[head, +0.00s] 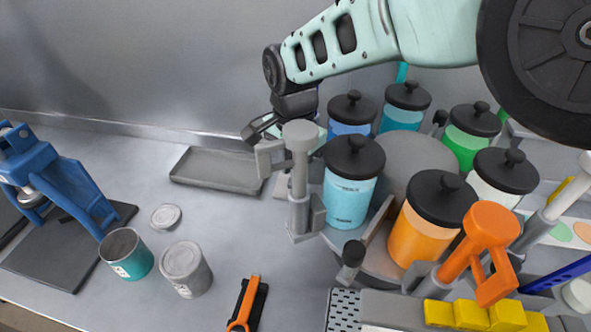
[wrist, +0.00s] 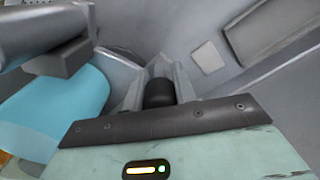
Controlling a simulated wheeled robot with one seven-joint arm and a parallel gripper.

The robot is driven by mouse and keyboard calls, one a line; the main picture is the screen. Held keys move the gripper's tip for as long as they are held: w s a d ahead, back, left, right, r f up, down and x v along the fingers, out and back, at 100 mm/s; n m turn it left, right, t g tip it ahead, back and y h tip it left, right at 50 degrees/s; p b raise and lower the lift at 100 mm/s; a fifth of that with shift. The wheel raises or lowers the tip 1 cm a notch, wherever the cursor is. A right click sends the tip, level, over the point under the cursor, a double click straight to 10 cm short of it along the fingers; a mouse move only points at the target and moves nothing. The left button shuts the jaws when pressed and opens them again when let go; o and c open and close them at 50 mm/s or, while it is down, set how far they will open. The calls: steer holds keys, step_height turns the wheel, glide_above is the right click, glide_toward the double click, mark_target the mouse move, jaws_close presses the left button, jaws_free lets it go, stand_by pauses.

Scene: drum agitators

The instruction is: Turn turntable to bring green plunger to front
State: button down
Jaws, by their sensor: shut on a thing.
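The round grey turntable (head: 374,262) carries several canisters with black knobbed lids. The green canister (head: 462,148) stands at the back right of it; I cannot tell whether its lid knob is the green plunger. The light blue canister (head: 348,200) and orange canister (head: 419,240) are at the front. My gripper (head: 268,130) is at the turntable's back left, partly behind a grey post. In the wrist view my gripper (wrist: 160,100) is shut on a black knob (wrist: 159,93), which the head view hides. Other black knobs show at the front (head: 351,253) and back right (head: 440,118).
A grey upright post (head: 300,180) stands close left of the turntable. An orange handled fixture (head: 482,240) stands at the front right. A shallow grey tray (head: 217,169), two cans (head: 186,269) and a blue press (head: 60,180) are to the left.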

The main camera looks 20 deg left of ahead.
steer(key=shift+w+a+r+m, duration=0.1)
steer(key=shift+w+a+m, duration=0.1)
steer(key=shift+w, duration=0.25)
steer(key=shift+w+a+m, duration=0.1)
steer(key=shift+w+m, duration=0.1)
steer(key=shift+w, duration=0.2)
steer(key=c, duration=1.1)
jaws_free()
step_height(320, 180, up, 17)
steer(key=b, duration=0.3)
steer(key=shift+r, duration=0.15)
steer(key=shift+d, duration=0.1)
